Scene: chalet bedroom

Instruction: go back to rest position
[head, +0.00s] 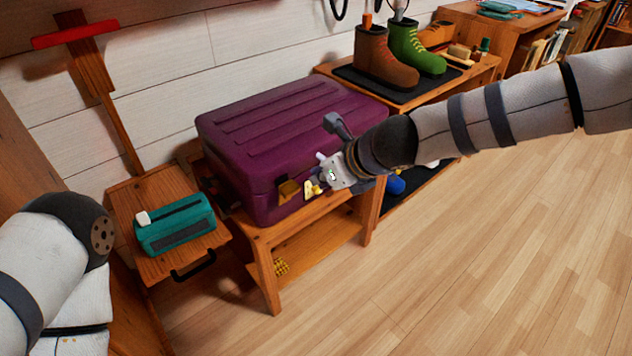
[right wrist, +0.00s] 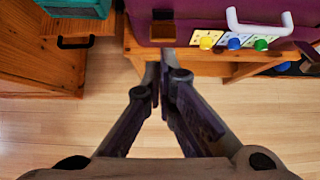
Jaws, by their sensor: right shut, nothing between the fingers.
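My right gripper (right wrist: 160,68) is shut and empty, its fingertips together in the right wrist view. In the head view my right arm reaches in from the right, and its gripper is beside the front of a purple suitcase (head: 275,125). I cannot tell there whether it touches the suitcase. The suitcase also shows at the top of the right wrist view (right wrist: 200,8), with a brown latch (right wrist: 162,28) just beyond the fingertips. My left arm is at the lower left of the head view; its gripper is out of view.
The suitcase stands on a wooden bench (head: 262,240). A teal case (head: 175,236) lies on a small wooden surface at left. Brown (head: 383,68) and green (head: 417,45) boots stand behind on a dark mat. The wooden floor (head: 470,260) at right is clear.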

